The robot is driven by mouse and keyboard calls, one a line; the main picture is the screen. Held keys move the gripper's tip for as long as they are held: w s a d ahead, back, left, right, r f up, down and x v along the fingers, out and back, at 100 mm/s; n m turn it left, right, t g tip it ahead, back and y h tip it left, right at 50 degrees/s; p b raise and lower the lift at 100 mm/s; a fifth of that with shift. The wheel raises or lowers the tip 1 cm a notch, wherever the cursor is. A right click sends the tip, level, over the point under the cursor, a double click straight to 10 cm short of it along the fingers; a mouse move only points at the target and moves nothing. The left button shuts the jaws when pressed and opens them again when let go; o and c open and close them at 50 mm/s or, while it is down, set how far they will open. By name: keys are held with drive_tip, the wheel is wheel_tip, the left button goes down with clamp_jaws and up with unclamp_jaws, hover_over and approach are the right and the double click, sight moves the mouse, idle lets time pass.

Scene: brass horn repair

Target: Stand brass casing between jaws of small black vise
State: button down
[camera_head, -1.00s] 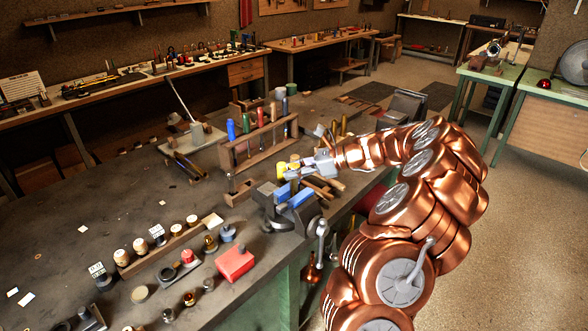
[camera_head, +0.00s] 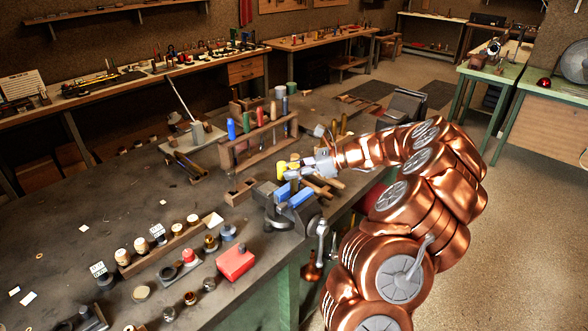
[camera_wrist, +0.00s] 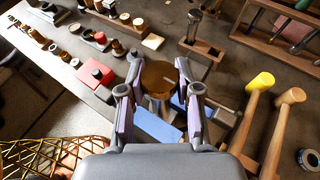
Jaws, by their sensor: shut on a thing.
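The brass casing (camera_wrist: 158,78) is a round, brownish-gold piece seen from above in the wrist view. My gripper (camera_wrist: 160,92) is shut on it, one finger on each side. In the head view my gripper (camera_head: 296,172) is just above and behind the small black vise (camera_head: 282,216), and I cannot make out the casing there. The vise has blue jaw faces (camera_head: 301,198), spread apart. In the wrist view a blue jaw (camera_wrist: 157,125) shows below and behind the casing, between my fingers. The casing's lower end and its height over the jaw gap are hidden.
Mallets with a yellow head (camera_wrist: 261,82) and a tan head (camera_wrist: 292,96) lie close beside the vise. A wooden tool rack (camera_head: 258,145) stands behind. A red box (camera_head: 235,262) and a row of small parts lie to the left. The bench's middle left is mostly clear.

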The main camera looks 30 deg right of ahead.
drive_tip(key=shift+f, duration=0.2)
drive_tip(key=shift+f+b, duration=0.5)
drive_tip(key=shift+f, duration=1.05)
drive_tip(key=c, duration=0.7)
unclamp_jaws()
drive_tip(key=v, duration=1.2)
drive_tip(key=shift+a, duration=0.15)
